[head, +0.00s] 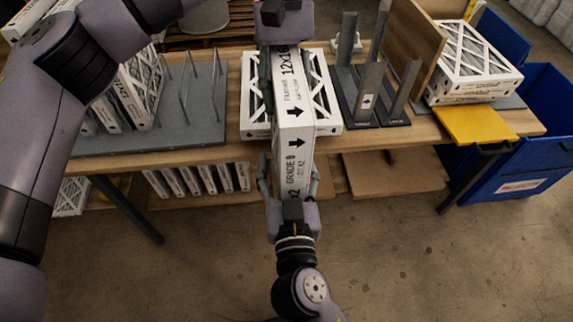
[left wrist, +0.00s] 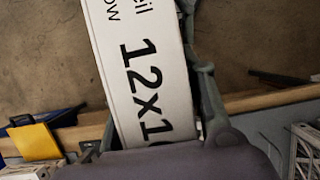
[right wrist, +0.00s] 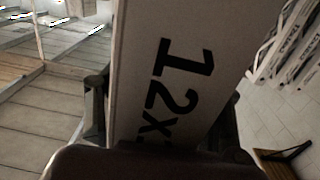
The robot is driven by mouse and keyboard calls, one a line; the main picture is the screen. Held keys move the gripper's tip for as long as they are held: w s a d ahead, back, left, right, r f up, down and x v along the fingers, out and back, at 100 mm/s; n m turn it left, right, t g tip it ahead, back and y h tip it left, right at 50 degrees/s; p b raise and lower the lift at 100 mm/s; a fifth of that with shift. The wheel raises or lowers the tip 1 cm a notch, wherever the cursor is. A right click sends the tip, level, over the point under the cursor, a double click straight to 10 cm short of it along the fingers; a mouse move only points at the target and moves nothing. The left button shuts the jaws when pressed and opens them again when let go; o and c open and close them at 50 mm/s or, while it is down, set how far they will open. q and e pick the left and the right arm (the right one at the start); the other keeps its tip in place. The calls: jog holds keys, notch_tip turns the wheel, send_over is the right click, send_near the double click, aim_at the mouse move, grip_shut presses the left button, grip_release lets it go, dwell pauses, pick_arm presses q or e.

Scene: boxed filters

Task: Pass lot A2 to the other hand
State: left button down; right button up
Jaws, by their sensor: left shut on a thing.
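A long white filter box (head: 295,130) printed "12x1…", "GRADE" and arrows is held up in front of the table; its lot mark is not readable. My left gripper (head: 283,70) is shut on its far end, and the box fills the middle of the left wrist view (left wrist: 140,75). My right gripper (head: 289,172) is at the near end, its fingers on both sides of the box with gaps showing, so it is open around it. The box also stands between these fingers in the right wrist view (right wrist: 180,70).
A lattice-faced filter (head: 326,100) lies on the table behind the held box. A wire rack (head: 200,125) with filters is at left, dark upright dividers (head: 370,105) at right. Farther right are stacked filters (head: 470,65), a yellow plate (head: 475,124) and a blue bin (head: 535,140).

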pick_arm(q)
jog(key=shift+s+d, duration=0.15)
pick_arm(e)
jog(key=shift+a, duration=0.1)
jog(key=shift+c, duration=0.3)
jog(key=shift+a+r, duration=0.1)
jog(key=c, duration=1.2)
pick_arm(q)
jog(key=c, duration=1.3)
grip_release()
jog(key=shift+c, duration=0.2)
pick_arm(e)
jog(key=shift+c, duration=0.5)
pick_arm(q)
jog(key=o, duration=0.4)
jog(key=shift+r, duration=0.15)
